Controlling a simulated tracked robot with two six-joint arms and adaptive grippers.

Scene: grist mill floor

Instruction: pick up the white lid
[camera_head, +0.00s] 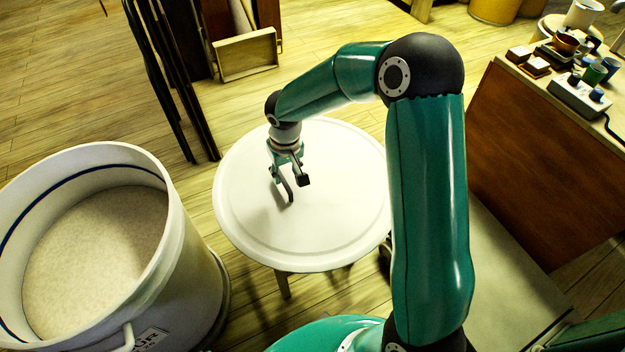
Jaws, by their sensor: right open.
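The white lid (330,235) is a large round disc with a raised rim. It lies flat on a stand with a leg showing below it, in the middle of the head view. My right gripper (297,190) points down over the left part of the lid, with its fingers apart and nothing between them. I cannot tell whether the fingertips touch the lid. My right arm hides the lid's right edge and part of its far side. My left gripper is not in view.
A large white tub (188,262) with pale meal inside stands left of the lid. Dark poles (165,85) and a wooden box (246,55) stand behind. A wooden counter (540,165) with cups and a small device is at right. Open plank floor lies at the upper left.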

